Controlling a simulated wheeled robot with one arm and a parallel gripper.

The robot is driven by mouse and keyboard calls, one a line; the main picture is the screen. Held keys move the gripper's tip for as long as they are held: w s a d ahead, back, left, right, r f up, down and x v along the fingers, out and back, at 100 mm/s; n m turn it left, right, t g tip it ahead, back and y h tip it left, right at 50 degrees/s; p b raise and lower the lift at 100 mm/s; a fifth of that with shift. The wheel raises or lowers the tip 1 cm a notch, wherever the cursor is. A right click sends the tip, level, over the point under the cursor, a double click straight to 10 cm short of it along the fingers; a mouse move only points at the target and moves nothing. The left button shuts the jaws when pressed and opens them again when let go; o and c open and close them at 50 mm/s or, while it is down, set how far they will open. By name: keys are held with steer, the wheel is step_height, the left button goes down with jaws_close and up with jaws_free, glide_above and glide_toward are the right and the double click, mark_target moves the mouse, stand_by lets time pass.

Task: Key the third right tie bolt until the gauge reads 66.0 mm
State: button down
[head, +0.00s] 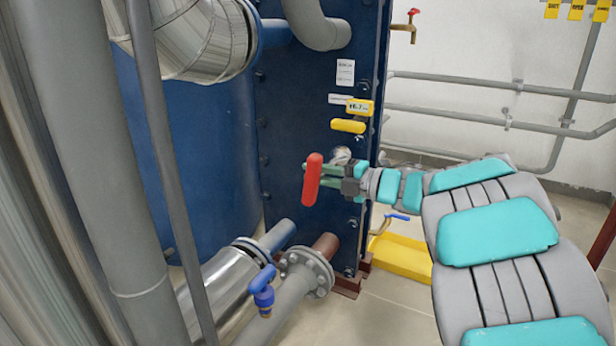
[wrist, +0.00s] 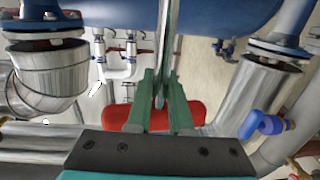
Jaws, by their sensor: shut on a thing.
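My gripper (head: 328,176) is in front of the lower right of the blue frame plate (head: 305,110), at its right edge. It is shut on a red-handled key; the red handle (head: 312,180) stands nearly upright at the fingertips. In the wrist view the red handle (wrist: 180,114) lies across behind the green fingers (wrist: 160,110). A round silver part (head: 341,154) shows just above the gripper; I cannot tell whether the key sits on a bolt. The yellow gauge (head: 360,106) shows small digits, perhaps 66.7. A lower right bolt (head: 353,223) is visible.
A yellow handle-shaped item (head: 348,125) is on the plate below the gauge. Flanged pipes (head: 306,272) and a blue valve handle (head: 262,288) are below. A yellow tray (head: 402,257) lies on the floor at right. Grey pipes fill the left side.

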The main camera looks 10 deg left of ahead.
mark_target(330, 157)
steer(key=w+p, duration=0.1)
steer(key=w, duration=0.1)
steer(key=w+d+p, duration=0.1)
steer(key=w, duration=0.1)
steer(key=w+d+p, duration=0.1)
steer(key=w, duration=0.1)
steer(key=shift+d+r, duration=0.1)
steer(key=shift+d, duration=0.05)
steer(key=shift+w+d, duration=0.25)
steer(key=shift+w, duration=0.35)
steer(key=shift+w+d+p, duration=0.2)
steer(key=shift+w+p, duration=0.15)
steer(key=shift+w, duration=0.15)
steer(key=shift+w+d, duration=0.2)
steer(key=shift+w, duration=0.2)
steer(key=shift+w+d+p, duration=0.1)
steer(key=shift+w+p, duration=0.15)
steer(key=shift+p, duration=0.15)
